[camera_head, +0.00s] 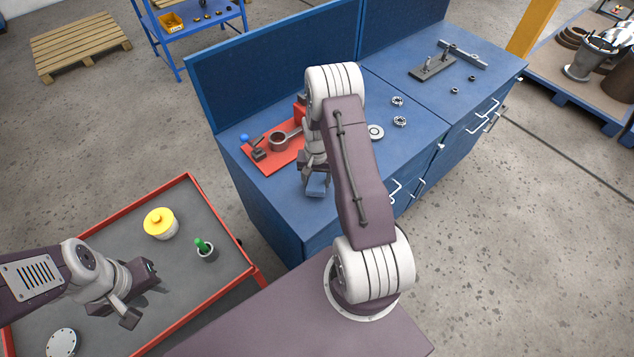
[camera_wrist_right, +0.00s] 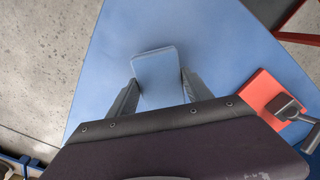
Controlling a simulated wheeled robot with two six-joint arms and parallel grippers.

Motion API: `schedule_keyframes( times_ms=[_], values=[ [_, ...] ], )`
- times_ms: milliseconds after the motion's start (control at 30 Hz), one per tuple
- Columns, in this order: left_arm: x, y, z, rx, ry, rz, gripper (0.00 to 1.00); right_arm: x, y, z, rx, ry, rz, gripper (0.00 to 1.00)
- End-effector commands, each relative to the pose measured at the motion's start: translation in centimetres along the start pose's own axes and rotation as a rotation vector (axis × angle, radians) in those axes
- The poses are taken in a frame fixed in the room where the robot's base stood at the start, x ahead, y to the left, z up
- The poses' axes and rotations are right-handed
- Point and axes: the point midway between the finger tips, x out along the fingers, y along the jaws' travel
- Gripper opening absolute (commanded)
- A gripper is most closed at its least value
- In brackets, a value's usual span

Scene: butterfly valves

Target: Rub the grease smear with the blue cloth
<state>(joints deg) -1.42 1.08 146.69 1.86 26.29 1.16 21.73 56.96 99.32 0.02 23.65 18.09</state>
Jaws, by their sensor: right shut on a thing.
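The blue cloth (camera_head: 317,189) is a small light-blue pad at the tip of my right gripper (camera_head: 315,178), above the near edge of the blue bench top (camera_head: 290,205). In the right wrist view the cloth (camera_wrist_right: 157,76) sits between the two fingers of my right gripper (camera_wrist_right: 160,92), which is shut on it. I cannot tell whether the cloth touches the bench. I see no grease smear in either view; the cloth or my right arm may cover it. My left gripper (camera_head: 142,293) is open and empty over the grey-topped cart.
A red plate (camera_head: 262,158) with a clamp fixture stands left of my right gripper. Metal rings (camera_head: 400,121) and a black fixture (camera_head: 432,68) lie further right.

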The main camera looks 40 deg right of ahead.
Motion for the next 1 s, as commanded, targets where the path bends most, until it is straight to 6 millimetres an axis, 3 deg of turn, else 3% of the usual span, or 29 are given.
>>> schedule_keyframes(
  times_ms=[600, 1000],
  values=[
    [-4.4, 0.1, -0.5, 0.0, 0.0, 0.0, 0.36, -5.8, -0.3, -0.2, -0.008, -0.001, 0.001, 0.2],
    [-4.5, 0.1, -0.5, 0.0, 0.0, 0.0, 0.36, -6.0, -0.3, -0.2, -0.008, -0.002, 0.001, 0.2]
  ],
)
